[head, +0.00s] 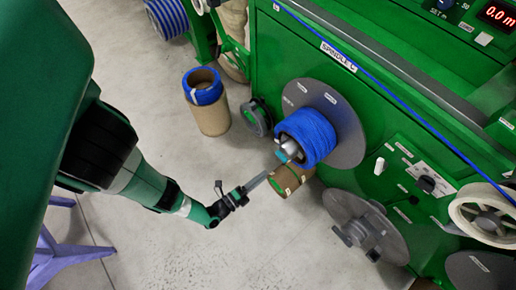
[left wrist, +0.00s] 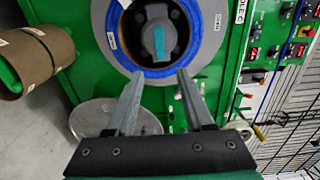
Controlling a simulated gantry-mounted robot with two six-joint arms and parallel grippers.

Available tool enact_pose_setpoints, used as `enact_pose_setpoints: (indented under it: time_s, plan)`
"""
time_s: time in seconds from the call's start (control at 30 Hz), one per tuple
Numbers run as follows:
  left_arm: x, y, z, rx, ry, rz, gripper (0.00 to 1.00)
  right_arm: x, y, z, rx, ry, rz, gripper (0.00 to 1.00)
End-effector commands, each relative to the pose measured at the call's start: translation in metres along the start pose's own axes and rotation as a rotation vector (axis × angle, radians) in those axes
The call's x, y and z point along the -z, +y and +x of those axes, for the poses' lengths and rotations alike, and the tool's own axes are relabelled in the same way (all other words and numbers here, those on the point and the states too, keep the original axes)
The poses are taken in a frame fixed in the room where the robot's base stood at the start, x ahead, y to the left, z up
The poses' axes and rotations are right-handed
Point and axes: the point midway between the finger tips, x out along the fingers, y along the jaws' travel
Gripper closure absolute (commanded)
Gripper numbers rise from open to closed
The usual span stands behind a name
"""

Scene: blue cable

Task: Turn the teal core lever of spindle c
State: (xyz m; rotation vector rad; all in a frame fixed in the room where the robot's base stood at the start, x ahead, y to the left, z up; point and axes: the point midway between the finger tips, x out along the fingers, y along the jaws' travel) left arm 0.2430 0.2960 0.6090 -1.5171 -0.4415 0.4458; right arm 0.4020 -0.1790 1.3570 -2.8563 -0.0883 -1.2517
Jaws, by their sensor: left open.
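The spindle labelled C carries a blue cable coil (head: 308,135) in front of a grey disc (head: 347,130) on the green machine. Its teal core lever (head: 282,156) shows small at the coil's near end. In the left wrist view the teal lever (left wrist: 158,43) stands nearly upright on the dark grey core, ringed by the blue coil (left wrist: 150,73). My left gripper (head: 262,180) is open and empty, below and left of the core in the head view. In the left wrist view its fingertips (left wrist: 160,74) are spread below the lever, apart from it. My right gripper is out of view.
A brown cardboard tube (head: 291,180) shows just beyond my left gripper in the head view. Another tube with blue cable (head: 208,108) stands on the floor. A grey disc with a hub (head: 367,232) sits lower on the machine. Open floor (head: 240,240) lies in front.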

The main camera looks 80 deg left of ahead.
Motion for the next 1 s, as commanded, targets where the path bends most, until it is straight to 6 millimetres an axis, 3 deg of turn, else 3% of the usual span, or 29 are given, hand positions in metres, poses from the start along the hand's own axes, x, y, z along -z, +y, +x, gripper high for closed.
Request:
enact_pose_setpoints:
  time_s: [0.23,0.83,0.93,1.0]
  plan:
    - [-0.002,0.000,-0.009,-0.001,0.000,0.009,0.47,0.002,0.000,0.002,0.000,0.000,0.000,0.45]
    - [-0.002,0.000,-0.010,-0.001,-0.003,0.009,0.47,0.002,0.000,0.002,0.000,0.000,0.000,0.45]
    - [-0.002,-0.011,-0.004,0.006,-0.033,-0.007,0.47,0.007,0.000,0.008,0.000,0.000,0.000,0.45]
    - [0.014,-0.029,0.011,0.031,-0.071,-0.057,0.47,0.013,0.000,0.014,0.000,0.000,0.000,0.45]
